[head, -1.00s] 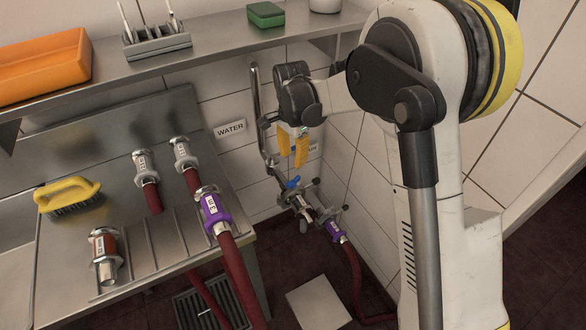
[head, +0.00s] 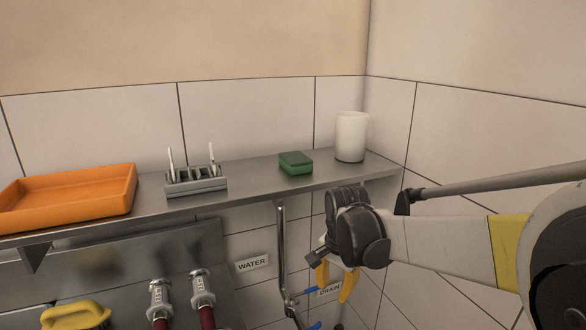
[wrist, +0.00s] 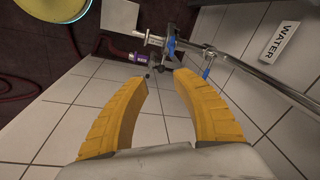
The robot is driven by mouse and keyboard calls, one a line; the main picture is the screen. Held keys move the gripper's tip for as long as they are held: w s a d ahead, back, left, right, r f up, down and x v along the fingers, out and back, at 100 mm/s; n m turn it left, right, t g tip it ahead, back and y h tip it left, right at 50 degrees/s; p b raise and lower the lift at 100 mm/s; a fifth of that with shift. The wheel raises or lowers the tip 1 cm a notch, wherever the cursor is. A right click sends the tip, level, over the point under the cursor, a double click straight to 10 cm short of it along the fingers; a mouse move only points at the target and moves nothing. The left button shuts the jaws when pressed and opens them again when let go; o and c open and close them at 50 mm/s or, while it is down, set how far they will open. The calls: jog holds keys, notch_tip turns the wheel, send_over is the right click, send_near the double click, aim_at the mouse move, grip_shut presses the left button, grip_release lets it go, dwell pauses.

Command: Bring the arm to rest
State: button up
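My gripper (head: 335,284) hangs from the dark wrist joint at the right of centre in the head view, just below the shelf and in front of the tiled wall. Its yellow fingers point down. In the wrist view the fingers (wrist: 160,82) stand apart with nothing between them. Beyond their tips, farther off, are a pipe valve with a blue handle (wrist: 171,46) and a hose coupling with a purple band (wrist: 137,58); neither touches the fingers. My arm reaches in from the right edge of the head view.
The steel shelf (head: 245,190) holds an orange tray (head: 70,198), a grey rack (head: 196,181), a green sponge (head: 296,163) and a white jug (head: 351,136). Below are a WATER sign (head: 252,263), a vertical pipe (head: 282,245), two hose couplings (head: 203,290) and a yellow brush (head: 76,315).

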jog(key=s+d+r+n+t, duration=0.2)
jog(key=s+d+n, duration=0.2)
jog(key=s, duration=0.6)
jog(key=s+d+r+n+t, duration=0.3)
jog(key=s+d+n, duration=0.1)
jog(key=s, duration=0.6)
jog(key=shift+s+d+r, duration=0.3)
jog(key=shift+s+d, duration=0.1)
jog(key=shift+d, duration=0.05)
